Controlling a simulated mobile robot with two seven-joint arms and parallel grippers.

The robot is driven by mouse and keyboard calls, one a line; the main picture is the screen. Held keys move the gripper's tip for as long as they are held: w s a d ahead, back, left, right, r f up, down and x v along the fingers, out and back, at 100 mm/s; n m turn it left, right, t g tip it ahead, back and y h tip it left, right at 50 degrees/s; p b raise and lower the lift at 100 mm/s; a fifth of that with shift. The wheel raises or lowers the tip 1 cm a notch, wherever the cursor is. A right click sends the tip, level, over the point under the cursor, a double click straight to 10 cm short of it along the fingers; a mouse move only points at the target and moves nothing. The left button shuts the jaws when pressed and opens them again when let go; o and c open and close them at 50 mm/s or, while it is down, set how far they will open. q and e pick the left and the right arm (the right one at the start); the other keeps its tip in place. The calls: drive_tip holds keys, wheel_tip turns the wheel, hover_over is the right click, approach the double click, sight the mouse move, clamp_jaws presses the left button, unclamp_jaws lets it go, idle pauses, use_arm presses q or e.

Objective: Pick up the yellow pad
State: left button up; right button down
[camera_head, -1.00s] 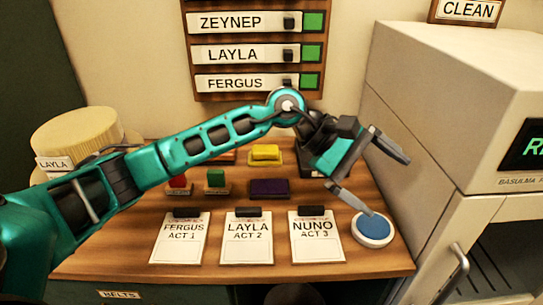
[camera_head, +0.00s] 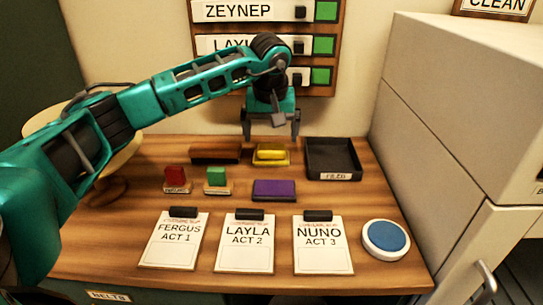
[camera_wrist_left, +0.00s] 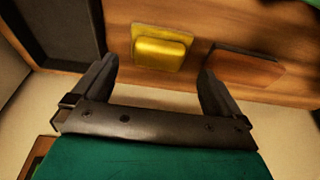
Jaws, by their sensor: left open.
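The yellow pad (camera_head: 271,153) lies at the back of the wooden table, a raised yellow block on a flatter yellow base. It also shows in the left wrist view (camera_wrist_left: 160,50), ahead of the fingers and roughly between their lines. My left gripper (camera_head: 271,136) points down just above and behind the pad, its two fingers spread to either side. In the left wrist view the gripper (camera_wrist_left: 158,80) is open with nothing between its fingers. My right gripper is not in view.
A black tray labelled FILED (camera_head: 333,158) stands right of the pad, a brown block (camera_head: 215,153) left. In front are a purple pad (camera_head: 274,190), red stamp (camera_head: 175,178), green stamp (camera_head: 216,178), several clipboards (camera_head: 246,245) and a round blue pad (camera_head: 386,238). A white cabinet (camera_head: 440,130) borders the right.

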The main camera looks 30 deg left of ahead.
sight(271, 147)
use_arm(q)
drive_tip(key=x, duration=0.5)
drive_tip(key=shift+w+a+f+b, duration=0.15)
drive_tip(key=shift+w+f+b, duration=0.1)
drive_tip(key=shift+b, duration=0.05)
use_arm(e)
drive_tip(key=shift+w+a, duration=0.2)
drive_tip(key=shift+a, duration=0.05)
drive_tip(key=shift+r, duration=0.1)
use_arm(q)
drive_tip(key=c, duration=0.7)
drive_tip(key=shift+r, duration=0.1)
wheel_tip(271, 147, up, 10)
drive_tip(key=shift+f+p, duration=0.1)
drive_tip(key=shift+p, duration=0.5)
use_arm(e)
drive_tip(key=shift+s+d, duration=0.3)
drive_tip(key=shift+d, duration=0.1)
